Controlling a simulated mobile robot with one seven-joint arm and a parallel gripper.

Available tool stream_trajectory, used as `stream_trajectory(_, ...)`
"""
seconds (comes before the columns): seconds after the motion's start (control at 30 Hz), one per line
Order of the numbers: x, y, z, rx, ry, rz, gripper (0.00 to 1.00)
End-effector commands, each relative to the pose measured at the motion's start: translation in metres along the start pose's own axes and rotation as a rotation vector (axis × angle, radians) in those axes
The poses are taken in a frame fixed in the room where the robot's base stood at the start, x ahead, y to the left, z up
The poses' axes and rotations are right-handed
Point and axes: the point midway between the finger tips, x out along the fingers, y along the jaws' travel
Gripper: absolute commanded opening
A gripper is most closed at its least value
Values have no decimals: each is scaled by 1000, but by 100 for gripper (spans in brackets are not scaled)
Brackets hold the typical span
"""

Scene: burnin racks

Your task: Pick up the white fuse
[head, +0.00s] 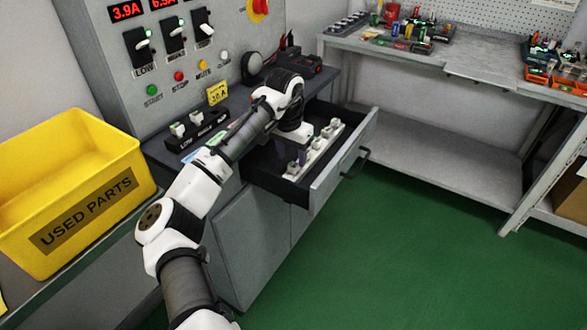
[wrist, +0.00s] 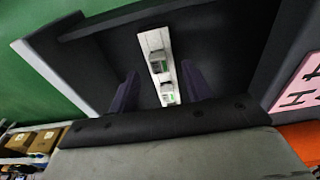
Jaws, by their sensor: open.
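Several white fuses stand in a row on a white strip (head: 306,160) inside the open drawer; one white fuse (head: 327,131) shows near the far end of the row and another (head: 293,167) at the near end. My gripper (head: 291,152) reaches down over the drawer and hides part of the row. In the wrist view, the open fingers (wrist: 160,92) stand on either side of the strip. One white fuse (wrist: 167,93) lies between them, and another fuse (wrist: 158,62) is farther along. I cannot tell whether the fingers touch anything.
The drawer front (head: 345,160) and its side walls surround the strip. On the counter, a black labelled holder (head: 197,136) carries white blocks below a control panel (head: 165,60) with switches. A yellow used-parts bin (head: 100,225) stands at left. A workbench (head: 470,65) holds parts at right.

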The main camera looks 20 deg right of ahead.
Motion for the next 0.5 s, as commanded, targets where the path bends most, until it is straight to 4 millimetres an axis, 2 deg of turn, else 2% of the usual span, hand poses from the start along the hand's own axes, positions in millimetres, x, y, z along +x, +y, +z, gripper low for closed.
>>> stream_trajectory(0.23,34,2,0,-1,-2,1,49)
stream_trajectory(0.5,41,2,0,0,0,0,49)
